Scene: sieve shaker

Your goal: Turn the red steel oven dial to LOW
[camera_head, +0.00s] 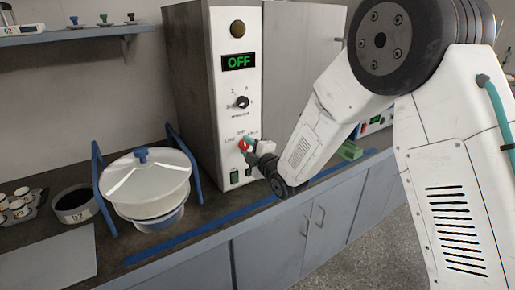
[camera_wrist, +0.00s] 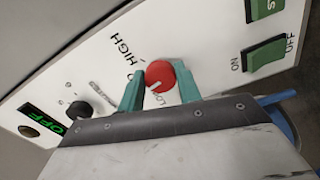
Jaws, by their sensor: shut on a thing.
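The red dial (camera_head: 243,145) is on the front panel of the tall white oven (camera_head: 213,80), below a black knob. In the wrist view the dial (camera_wrist: 160,71) sits between the two teal fingers of my gripper (camera_wrist: 159,80), which is shut on it. A pale mark on the dial's face points to the lower left in that view, toward the partly hidden LOW label. The HIGH label is clear at the upper left; the middle label is mostly hidden by a finger. The oven display (camera_head: 238,62) reads OFF. In the head view my gripper (camera_head: 252,146) partly covers the dial.
A black knob (camera_head: 242,102) is above the dial, and green switches (camera_wrist: 264,53) marked ON and OFF are also on the panel. A white lidded pot (camera_head: 148,185) in a blue-posted frame stands left of the oven.

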